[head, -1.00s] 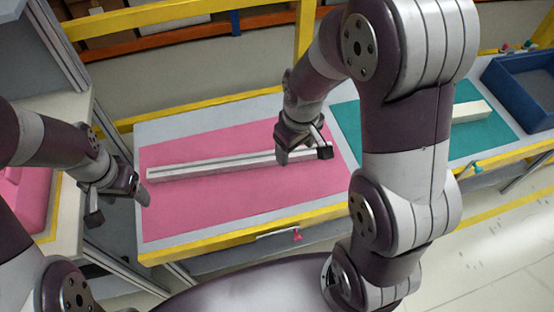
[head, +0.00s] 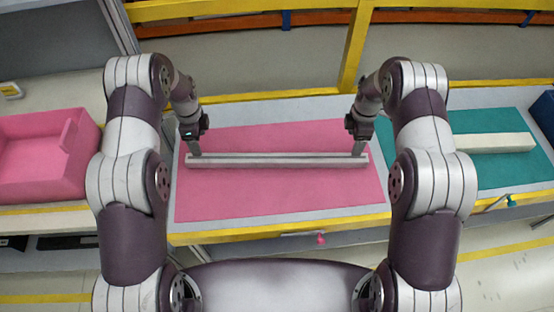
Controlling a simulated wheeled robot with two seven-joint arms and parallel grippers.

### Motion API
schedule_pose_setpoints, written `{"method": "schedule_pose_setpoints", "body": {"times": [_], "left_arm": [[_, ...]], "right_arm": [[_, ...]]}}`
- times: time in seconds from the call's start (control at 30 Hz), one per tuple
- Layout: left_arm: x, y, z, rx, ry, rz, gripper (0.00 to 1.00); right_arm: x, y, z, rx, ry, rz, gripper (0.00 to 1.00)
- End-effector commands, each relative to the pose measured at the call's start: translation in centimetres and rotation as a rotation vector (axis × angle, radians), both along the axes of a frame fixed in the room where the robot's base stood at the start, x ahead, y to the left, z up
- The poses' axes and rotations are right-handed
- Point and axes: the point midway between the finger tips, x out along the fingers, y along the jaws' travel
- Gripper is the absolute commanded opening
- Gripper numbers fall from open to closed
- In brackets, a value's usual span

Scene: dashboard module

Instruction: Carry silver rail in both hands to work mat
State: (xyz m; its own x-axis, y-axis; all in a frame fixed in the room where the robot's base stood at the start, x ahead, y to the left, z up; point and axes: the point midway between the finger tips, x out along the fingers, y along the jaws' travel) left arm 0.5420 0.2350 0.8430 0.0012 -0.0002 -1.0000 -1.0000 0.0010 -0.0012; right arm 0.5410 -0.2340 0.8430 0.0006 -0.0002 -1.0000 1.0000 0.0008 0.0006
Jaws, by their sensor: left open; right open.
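The silver rail (head: 277,161) is a long straight bar lying level across the pink mat (head: 275,202) on the bench. My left gripper (head: 194,151) is at the rail's left end, its fingers reaching down to it. My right gripper (head: 359,151) is at the rail's right end, also pointing down. Both grippers are open; the view does not show whether their fingers straddle the rail or touch it. The task's work mat could be the pink mat or the teal mat (head: 480,175) to the right; I cannot tell which.
A cream bar (head: 494,142) lies on the teal mat. A pink bin (head: 45,160) stands at the left, and a blue bin (head: 545,113) shows at the right edge. A yellow strip (head: 265,232) runs along the bench front, with a small pink knob (head: 320,239) below it.

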Motion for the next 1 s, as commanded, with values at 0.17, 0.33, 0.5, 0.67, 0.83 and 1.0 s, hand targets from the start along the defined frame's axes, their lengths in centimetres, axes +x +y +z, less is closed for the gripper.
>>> {"method": "schedule_pose_setpoints", "body": {"times": [0.17,0.33,0.5,0.67,0.83,1.0], "left_arm": [[-0.1,0.0,-3.7,0.000,0.003,0.000,0.72],[-0.1,0.0,-6.9,0.000,0.003,0.001,0.72],[0.0,0.0,-9.1,0.000,0.001,0.001,0.72],[0.0,0.0,-10.1,0.000,0.000,0.001,0.72],[0.0,0.0,-10.2,0.000,0.000,0.001,0.72],[0.0,0.0,-10.2,0.000,0.000,0.001,0.56]], "right_arm": [[-0.1,0.0,-3.7,0.000,0.004,0.000,0.72],[-0.1,0.0,-6.9,0.000,0.002,-0.001,0.72],[0.0,0.0,-9.1,0.000,0.000,-0.001,0.72],[0.0,0.0,-10.1,0.000,0.000,-0.001,0.72],[0.0,0.0,-10.2,0.000,-0.001,-0.001,0.72],[0.0,0.0,-10.2,0.000,-0.001,-0.001,0.56]]}}
